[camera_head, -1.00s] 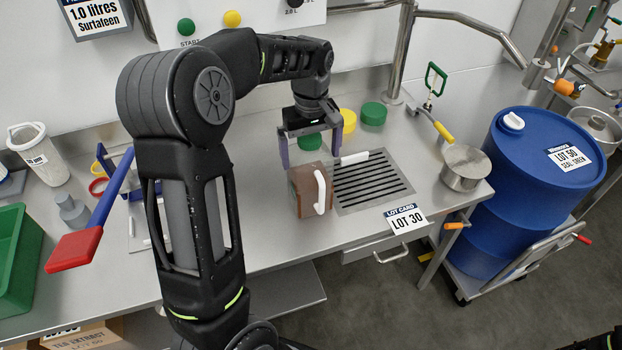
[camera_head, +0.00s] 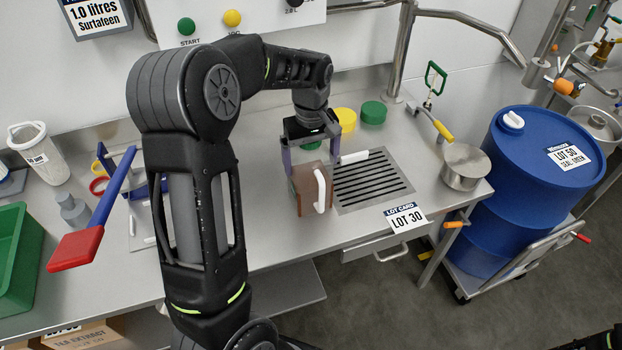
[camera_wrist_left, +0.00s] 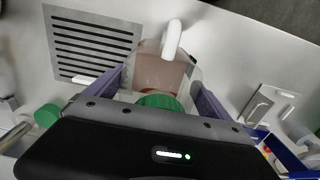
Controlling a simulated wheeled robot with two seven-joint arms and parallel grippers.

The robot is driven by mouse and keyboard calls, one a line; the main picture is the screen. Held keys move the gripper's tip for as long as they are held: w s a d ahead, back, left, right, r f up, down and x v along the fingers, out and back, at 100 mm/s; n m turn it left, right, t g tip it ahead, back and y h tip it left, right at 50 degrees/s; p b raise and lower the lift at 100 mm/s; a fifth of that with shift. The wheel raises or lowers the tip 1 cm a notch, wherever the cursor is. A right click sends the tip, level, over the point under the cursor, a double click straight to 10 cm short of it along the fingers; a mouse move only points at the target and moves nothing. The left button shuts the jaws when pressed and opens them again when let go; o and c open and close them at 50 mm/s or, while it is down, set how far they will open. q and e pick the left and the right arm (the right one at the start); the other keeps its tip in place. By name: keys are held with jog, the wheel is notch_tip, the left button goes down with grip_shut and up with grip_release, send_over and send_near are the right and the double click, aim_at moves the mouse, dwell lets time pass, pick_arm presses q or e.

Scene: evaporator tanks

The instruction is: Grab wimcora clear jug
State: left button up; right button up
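A brown-looking, boxy jug (camera_head: 308,192) with a white handle stands on the steel counter, left of the slotted drain. In the left wrist view the jug (camera_wrist_left: 163,72) looks partly see-through with brownish contents, its handle pointing away. My left gripper (camera_head: 307,168) is just behind the jug in the head view, pointing down. Its two purple fingers are apart on either side of the jug's near part; contact cannot be told. A green ridged cap (camera_wrist_left: 158,101) shows between the fingers; I cannot tell whether it belongs to the jug. My right gripper is not in view.
A slotted drain (camera_head: 371,181) lies right of the jug, with a white bar at its back edge. Yellow (camera_head: 345,119) and green (camera_head: 373,112) discs stand behind. A steel pot (camera_head: 464,167) is at the right.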

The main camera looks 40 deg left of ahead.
pick_arm(q)
jog(key=c, duration=1.4)
jog(key=shift+w+r, duration=0.1)
jog(key=shift+c, duration=0.2)
notch_tip(320, 180, up, 10)
jog(key=shift+b, duration=0.3)
